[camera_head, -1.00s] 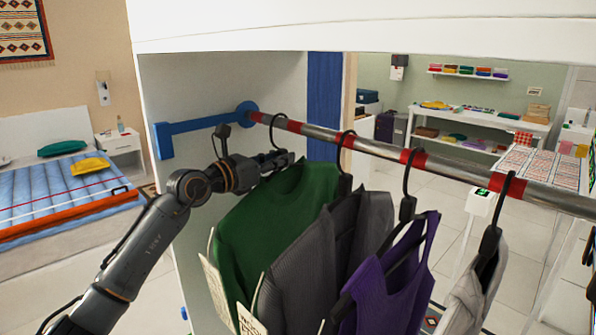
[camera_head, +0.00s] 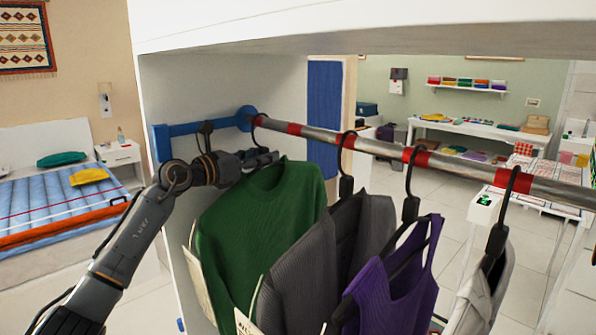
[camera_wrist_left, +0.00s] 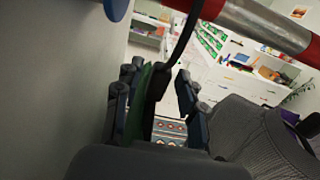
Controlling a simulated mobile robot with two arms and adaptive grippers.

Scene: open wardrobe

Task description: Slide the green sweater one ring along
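The green sweater (camera_head: 262,215) hangs at the left end of the rod (camera_head: 320,133), left of the grey garment. Its dark hook sits by the leftmost red ring (camera_head: 258,121), close to the blue bracket. My left gripper (camera_head: 262,157) is at the sweater's neckline, just below the hook. In the left wrist view its fingers (camera_wrist_left: 155,98) stand apart, with the dark hanger neck (camera_wrist_left: 157,85) and a strip of green cloth between them. A gap shows between the hanger and the right finger. My right gripper is out of view.
A grey garment (camera_head: 335,250), a purple top (camera_head: 400,280) and a pale garment (camera_head: 480,300) hang further right. The blue bracket (camera_head: 200,128) and the wardrobe's side wall are close to my left gripper.

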